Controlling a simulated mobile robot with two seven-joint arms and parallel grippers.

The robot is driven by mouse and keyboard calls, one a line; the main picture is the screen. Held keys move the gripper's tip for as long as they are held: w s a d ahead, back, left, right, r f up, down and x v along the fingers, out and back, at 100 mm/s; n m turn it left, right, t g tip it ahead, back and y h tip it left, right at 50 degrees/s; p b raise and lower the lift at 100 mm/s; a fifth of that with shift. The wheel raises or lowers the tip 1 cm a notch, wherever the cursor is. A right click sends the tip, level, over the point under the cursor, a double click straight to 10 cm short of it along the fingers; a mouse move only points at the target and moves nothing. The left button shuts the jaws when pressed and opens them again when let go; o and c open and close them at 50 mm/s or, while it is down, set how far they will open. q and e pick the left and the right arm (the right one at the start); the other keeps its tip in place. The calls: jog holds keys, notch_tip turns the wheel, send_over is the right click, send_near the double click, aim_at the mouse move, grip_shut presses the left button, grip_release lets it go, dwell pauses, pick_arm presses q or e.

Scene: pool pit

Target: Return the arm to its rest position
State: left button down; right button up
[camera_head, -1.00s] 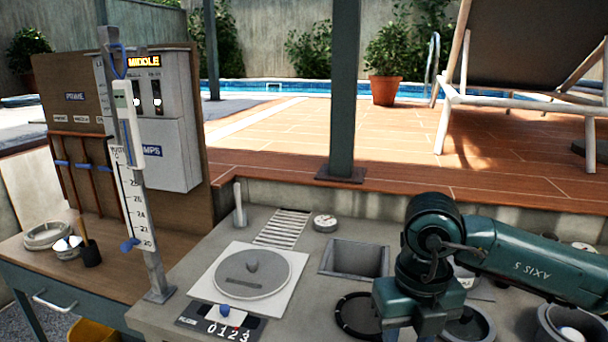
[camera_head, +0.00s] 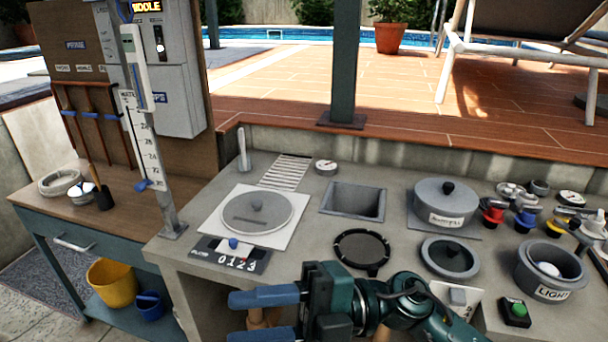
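My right arm comes in from the lower right, green and dark. Its gripper (camera_head: 232,318) points left at the bottom of the picture, over the front of the grey counter (camera_head: 310,242). Its two blue fingers are spread apart. A tan object (camera_head: 264,318) shows in the gap between them; I see no finger touching it, and its lower part is cut off or hidden. My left gripper is not in view.
On the counter, a round lid (camera_head: 262,205), a square basin (camera_head: 355,200), a dark ring (camera_head: 362,248) and a lidded grey pot (camera_head: 445,203) stand behind the arm. A gauge post (camera_head: 160,190) rises at left. Several small items crowd the right, near the LIGHT pot (camera_head: 548,292).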

jog(key=w+d+f+m+t, duration=0.1)
jog(key=w+d+m+t, duration=0.25)
jog(key=m+t, duration=0.55)
jog(key=w+d+f+m+t, duration=0.2)
jog(key=w+m+t, duration=0.3)
jog(key=m+t, duration=0.4)
jog(key=w+d+f+m+t+h, duration=0.1)
jog(key=d+f+m+t+h, duration=0.4)
jog(key=f+m+h, duration=0.45)
jog(key=s+d+f+m+g+h, duration=0.2)
jog(key=s+d+f+g+h, duration=0.1)
jog(key=f, duration=0.6)
jog(key=s+d+f+m+g+h+p, duration=0.1)
jog(key=s+d+f+m+g+h, duration=0.2)
jog(key=s+d+f, duration=0.3)
notch_tip(320, 180, down, 4)
jog(key=shift+s+r+g+h, duration=0.3)
jog(key=shift+s+g, duration=0.3)
jog(key=shift+s, duration=0.25)
jog(key=shift+d, duration=0.15)
